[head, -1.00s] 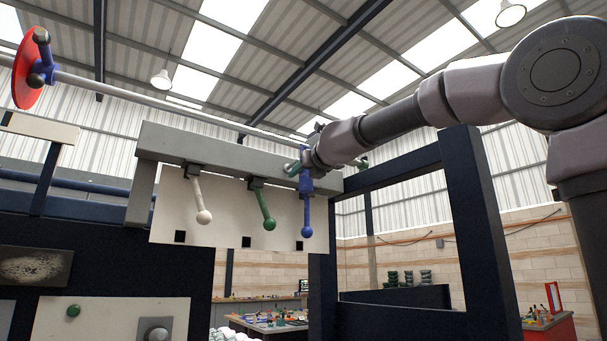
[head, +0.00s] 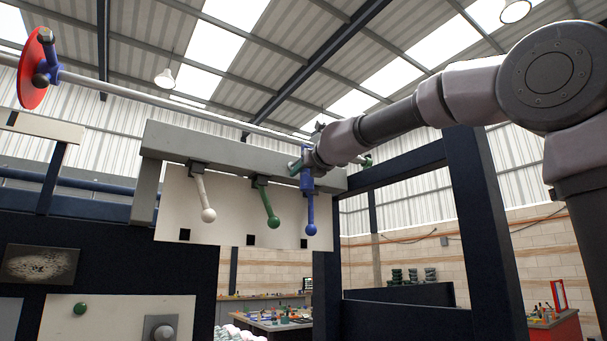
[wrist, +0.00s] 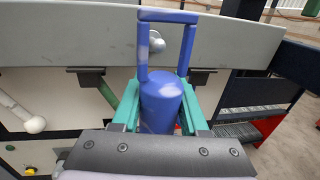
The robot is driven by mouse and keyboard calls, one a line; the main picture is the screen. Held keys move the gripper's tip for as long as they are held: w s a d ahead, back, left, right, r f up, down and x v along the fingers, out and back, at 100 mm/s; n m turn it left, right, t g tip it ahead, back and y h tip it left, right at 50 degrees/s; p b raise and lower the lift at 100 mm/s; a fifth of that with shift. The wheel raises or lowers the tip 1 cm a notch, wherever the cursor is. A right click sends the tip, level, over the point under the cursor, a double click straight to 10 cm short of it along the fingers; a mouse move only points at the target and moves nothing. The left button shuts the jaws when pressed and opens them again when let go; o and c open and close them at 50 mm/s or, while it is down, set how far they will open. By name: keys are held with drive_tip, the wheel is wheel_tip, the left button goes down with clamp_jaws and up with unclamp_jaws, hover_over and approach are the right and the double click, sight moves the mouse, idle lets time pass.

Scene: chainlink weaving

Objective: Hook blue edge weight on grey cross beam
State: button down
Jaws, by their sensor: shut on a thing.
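The blue weight (wrist: 163,98) is a cylinder with a square wire-like loop on top. My gripper (wrist: 160,112) is shut on it with green fingers on both sides. In the wrist view the loop stands upright in front of the grey cross beam (wrist: 60,38). A pale ball shows through the loop; I cannot tell whether the loop is around anything. In the head view my gripper (head: 304,164) is at the right part of the grey cross beam (head: 220,152). The weight is hard to tell apart there from the blue lever (head: 310,212).
A white lever (head: 204,195) and a green lever (head: 266,203) hang under the beam before a pale panel (head: 225,222). A dark frame post (head: 478,220) stands to the right. A long rod with a red disc (head: 35,72) is at the upper left.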

idle(0.4)
drive_tip(key=shift+x, duration=1.05)
drive_tip(key=shift+a+r, duration=0.1)
drive_tip(key=shift+a, duration=0.05)
